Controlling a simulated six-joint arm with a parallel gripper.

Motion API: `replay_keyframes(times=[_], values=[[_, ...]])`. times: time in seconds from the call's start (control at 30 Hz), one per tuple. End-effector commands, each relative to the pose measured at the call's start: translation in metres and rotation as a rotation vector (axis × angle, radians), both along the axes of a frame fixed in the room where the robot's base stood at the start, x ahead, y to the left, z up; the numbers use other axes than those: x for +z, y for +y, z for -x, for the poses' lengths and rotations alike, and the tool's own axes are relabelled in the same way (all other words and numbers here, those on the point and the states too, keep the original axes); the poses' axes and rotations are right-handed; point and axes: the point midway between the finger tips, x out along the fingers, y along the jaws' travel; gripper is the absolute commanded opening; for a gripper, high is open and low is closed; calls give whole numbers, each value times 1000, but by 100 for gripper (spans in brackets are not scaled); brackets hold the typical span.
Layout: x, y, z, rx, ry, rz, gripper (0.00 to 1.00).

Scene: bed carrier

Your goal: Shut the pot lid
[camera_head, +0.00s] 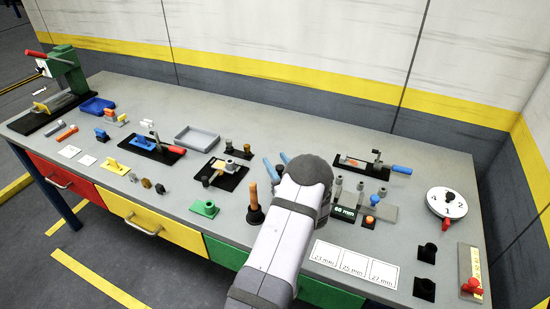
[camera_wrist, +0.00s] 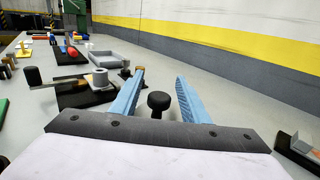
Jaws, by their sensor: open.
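My gripper shows in the head view (camera_head: 276,160) with its blue fingers pointing toward the back of the bench. In the wrist view my gripper (camera_wrist: 160,92) is open, with its fingers on either side of a black round knob (camera_wrist: 158,101) on a short stem. The knob is between the fingers, with gaps on both sides. It may belong to the pot lid, but the body below it is hidden by my gripper's housing. In the head view my arm covers that part of the bench, and I cannot make out a pot or lid.
Left of my gripper is a black-based fixture (camera_head: 226,172) with a grey cylinder. An orange-handled plunger (camera_head: 254,206) stands close to my arm. A clamp with a blue handle (camera_head: 400,169) and a white numbered dial (camera_head: 438,206) are on the right.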

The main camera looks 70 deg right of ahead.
Motion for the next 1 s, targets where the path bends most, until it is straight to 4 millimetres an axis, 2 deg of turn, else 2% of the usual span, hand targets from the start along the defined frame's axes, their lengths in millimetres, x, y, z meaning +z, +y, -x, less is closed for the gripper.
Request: replay_keyframes(times=[0.2,0.47,0.5,0.67,1.0], values=[[0,-8,-10,1,0,0,41],[0,-9,-10,0,0,0,41],[0,-9,-10,0,0,0,37],[0,-9,-10,0,0,0,0],[-2,-14,-13,-59,-2,2,0]])
